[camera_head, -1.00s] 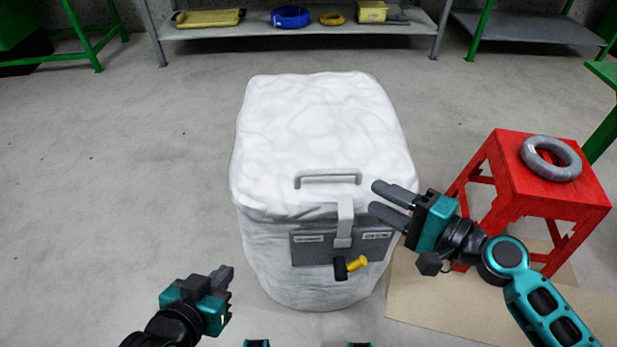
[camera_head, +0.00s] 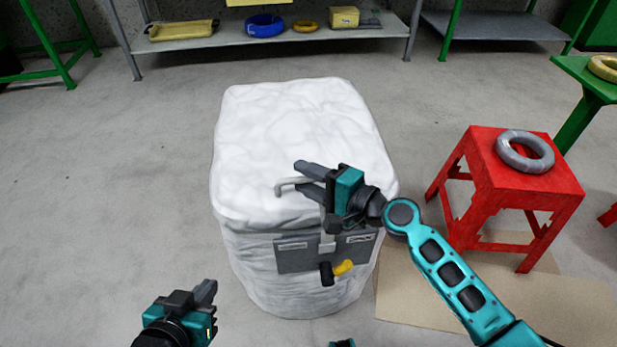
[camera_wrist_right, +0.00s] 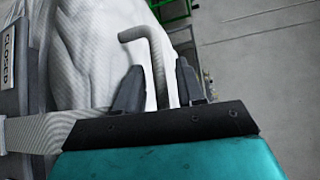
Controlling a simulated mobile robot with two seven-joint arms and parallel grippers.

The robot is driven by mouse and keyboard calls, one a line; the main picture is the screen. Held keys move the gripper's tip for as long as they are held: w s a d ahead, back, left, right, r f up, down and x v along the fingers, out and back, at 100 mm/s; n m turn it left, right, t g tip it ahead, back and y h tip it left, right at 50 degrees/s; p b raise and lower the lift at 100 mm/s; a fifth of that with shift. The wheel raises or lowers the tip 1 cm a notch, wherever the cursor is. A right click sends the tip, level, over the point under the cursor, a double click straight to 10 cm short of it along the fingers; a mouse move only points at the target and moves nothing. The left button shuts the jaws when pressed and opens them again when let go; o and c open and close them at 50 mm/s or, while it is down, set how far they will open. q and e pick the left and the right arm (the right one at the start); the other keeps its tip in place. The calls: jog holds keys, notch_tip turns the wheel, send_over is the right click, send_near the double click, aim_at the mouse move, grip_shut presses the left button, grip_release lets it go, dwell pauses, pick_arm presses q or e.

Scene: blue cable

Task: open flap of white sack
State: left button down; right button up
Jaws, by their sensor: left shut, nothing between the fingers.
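The white sack (camera_head: 295,120) stands upright on the floor with its flap lying closed over the top. A grey handle (camera_head: 283,185) sits on the flap's front edge; its right part is hidden behind my right gripper. My right gripper (camera_head: 297,177) is open at the handle. In the right wrist view, the bent handle (camera_wrist_right: 158,65) shows between the open fingers (camera_wrist_right: 160,78); I cannot tell whether they touch it. A strap (camera_head: 327,240) runs down to a grey front panel (camera_head: 295,254) with a black and yellow lever (camera_head: 340,268). My left gripper (camera_head: 207,290) is shut and empty, left of the sack.
A red stool (camera_head: 490,170) with a grey ring (camera_head: 525,151) stands right of the sack. A cardboard sheet (camera_head: 420,300) lies on the floor there. A shelf (camera_head: 230,38) with a blue cable coil (camera_head: 264,26) stands behind. The floor left of the sack is clear.

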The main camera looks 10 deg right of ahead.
jog(key=shift+c, duration=0.5)
grip_shut()
